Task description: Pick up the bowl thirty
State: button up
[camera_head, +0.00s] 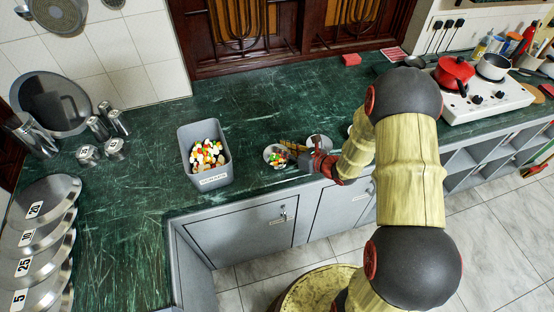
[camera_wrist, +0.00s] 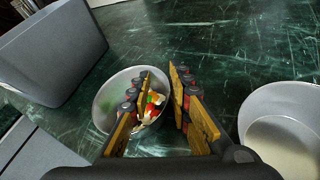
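A small pale bowl (camera_head: 275,156) with colourful pieces in it stands on the green counter near its front edge. It also shows in the wrist view (camera_wrist: 108,98), left of centre. A second pale bowl (camera_head: 319,141) stands to its right, and fills the right edge of the wrist view (camera_wrist: 285,101). No number label is readable on either bowl. My gripper (camera_head: 290,152) is at the filled bowl's right side. In the wrist view my gripper (camera_wrist: 161,76) is open, its left finger over the bowl and the right rim showing between the fingers. Contact with the rim cannot be told.
A grey bin (camera_head: 183,150) with colourful pieces stands left of the bowls. Numbered metal discs (camera_head: 40,232) and metal jars (camera_head: 98,128) are at the left. A stove (camera_head: 490,97) with a red pot (camera_head: 453,75) is at the right. The counter behind the bowls is clear.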

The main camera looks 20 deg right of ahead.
grip_shut()
dwell(0.4)
